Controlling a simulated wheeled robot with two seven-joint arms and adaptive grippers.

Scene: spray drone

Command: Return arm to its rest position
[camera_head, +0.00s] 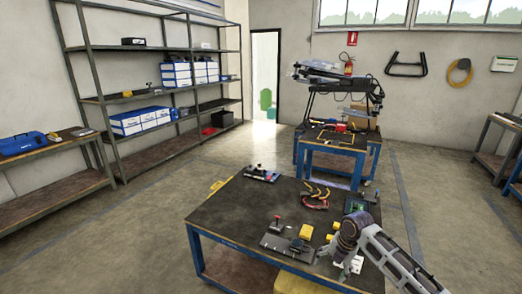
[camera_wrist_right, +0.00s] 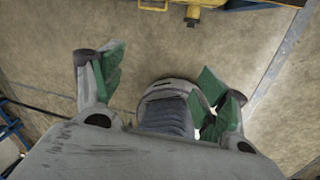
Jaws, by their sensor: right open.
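My right arm comes in from the lower right in the head view. Its gripper (camera_head: 343,262) hangs at the right front edge of the near workbench (camera_head: 222,212), and its fingers are small there. In the right wrist view, the right gripper (camera_wrist_right: 160,85) has its two green-padded fingers spread wide apart, and no object shows held between them. A grey rounded part with a dark ribbed body shows between and behind the fingers; I cannot tell what it is. Bare floor lies beyond the fingers in that view. My left gripper is not in view.
A drone-like machine (camera_head: 335,82) stands over the blue bench (camera_head: 338,143) behind. Shelving (camera_head: 108,98) lines the left wall. Floor is clear left.

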